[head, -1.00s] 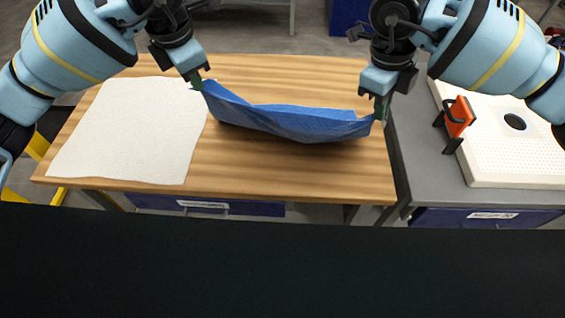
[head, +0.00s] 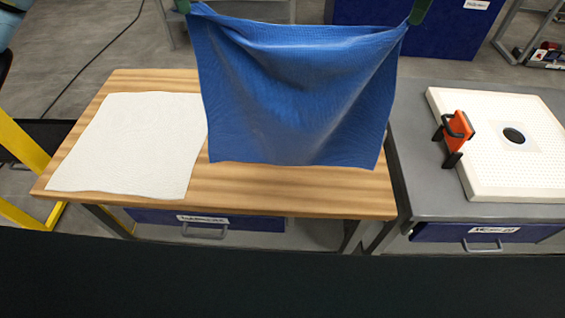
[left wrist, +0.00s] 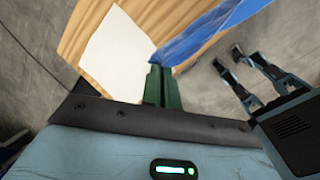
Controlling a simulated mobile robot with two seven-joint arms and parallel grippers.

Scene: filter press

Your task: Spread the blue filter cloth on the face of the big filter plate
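The blue filter cloth (head: 295,95) hangs spread between my two grippers, held by its upper corners above the wooden table. Its lower edge hangs in front of the table top in the head view; I cannot tell whether it touches the wood. My left gripper (head: 183,6) is at the cloth's upper left corner, and in the left wrist view its green fingers (left wrist: 157,84) are shut on the blue corner. My right gripper (head: 420,10) is at the upper right corner, only its green fingertip showing. The big white filter plate (head: 525,165), with a central hole, lies on the grey bench at right.
A white cloth (head: 130,143) lies flat on the left of the wooden table (head: 290,182). An orange and black clamp (head: 457,132) stands at the plate's left edge. The grey bench (head: 415,150) stands beside the table with a narrow gap. A yellow frame (head: 25,147) is at far left.

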